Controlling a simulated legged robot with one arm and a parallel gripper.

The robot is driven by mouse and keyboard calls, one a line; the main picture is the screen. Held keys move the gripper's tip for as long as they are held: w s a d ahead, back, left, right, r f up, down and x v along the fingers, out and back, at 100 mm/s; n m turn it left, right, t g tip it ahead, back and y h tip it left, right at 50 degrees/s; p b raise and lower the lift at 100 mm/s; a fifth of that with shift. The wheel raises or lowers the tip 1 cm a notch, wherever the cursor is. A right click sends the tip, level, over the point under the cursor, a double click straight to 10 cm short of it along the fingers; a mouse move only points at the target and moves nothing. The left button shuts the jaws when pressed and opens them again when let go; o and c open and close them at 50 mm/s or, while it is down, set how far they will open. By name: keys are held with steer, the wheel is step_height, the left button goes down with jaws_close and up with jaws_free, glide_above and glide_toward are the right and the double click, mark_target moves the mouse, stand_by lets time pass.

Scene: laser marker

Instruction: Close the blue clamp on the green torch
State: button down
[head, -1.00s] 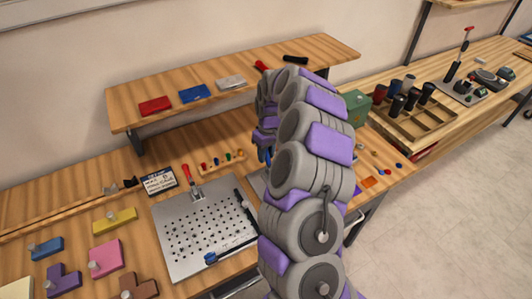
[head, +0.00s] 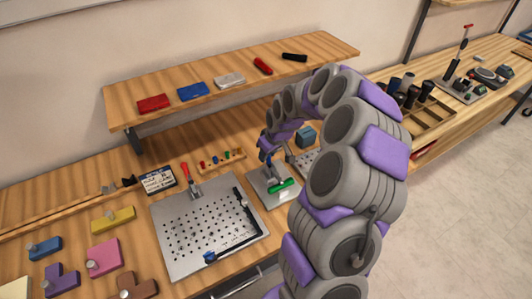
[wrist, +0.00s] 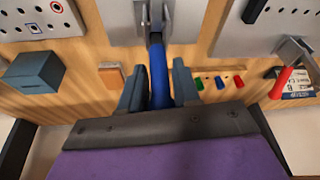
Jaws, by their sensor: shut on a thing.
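The green torch (head: 283,186) lies on a small grey metal plate (head: 262,184) right of the perforated plate. The blue clamp's handle (wrist: 158,72) runs between my gripper's fingers in the wrist view. My gripper (wrist: 158,92) is shut on this handle. In the head view my gripper (head: 268,146) is small and partly hidden by my arm, just behind the torch. The clamp's metal linkage (wrist: 155,18) shows at the top of the wrist view. The torch is not clearly seen there, and I cannot tell whether the clamp touches it.
A perforated metal plate (head: 207,228) with a red-handled clamp (head: 186,174) lies to the left. A rack of small coloured pegs (head: 221,161) stands behind. A blue-grey box (head: 305,134) is to the right. A raised shelf (head: 128,97) holds several items at the back.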

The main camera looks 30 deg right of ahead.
steer(key=shift+s+t+b, duration=0.45)
steer(key=shift+s+t, duration=0.15)
steer(key=shift+t, duration=0.2)
steer(key=c, duration=1)
jaws_free()
steer(key=shift+d, duration=0.1)
steer(key=shift+c, duration=0.2)
steer(key=shift+r, duration=0.1)
steer(key=shift+s+d+r, duration=0.1)
steer(key=shift+r, duration=0.25)
steer(key=p+v, duration=0.3)
steer(key=v, duration=1.3)
steer(key=shift+s, duration=0.3)
